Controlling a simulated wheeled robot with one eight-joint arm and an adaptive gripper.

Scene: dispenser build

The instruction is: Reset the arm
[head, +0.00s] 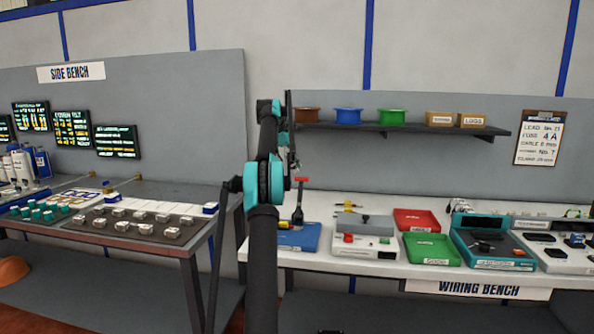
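My arm (264,220) stands upright in the middle of the head view, dark grey with teal joints. It is folded near the top, level with the shelf. My gripper (294,160) appears as a small dark shape close to the right side of the arm, above the left end of the wiring bench (400,270). It is seen edge-on and partly hidden by the arm, so its fingers cannot be made out. I cannot tell whether it holds anything.
On the wiring bench, a tool with a red top (299,203) stands by a blue tray (299,238). Right of it are a white device (365,246), a red tray (417,219) and a green tray (431,249). A shelf (400,129) hangs behind. The side bench (110,240) is left.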

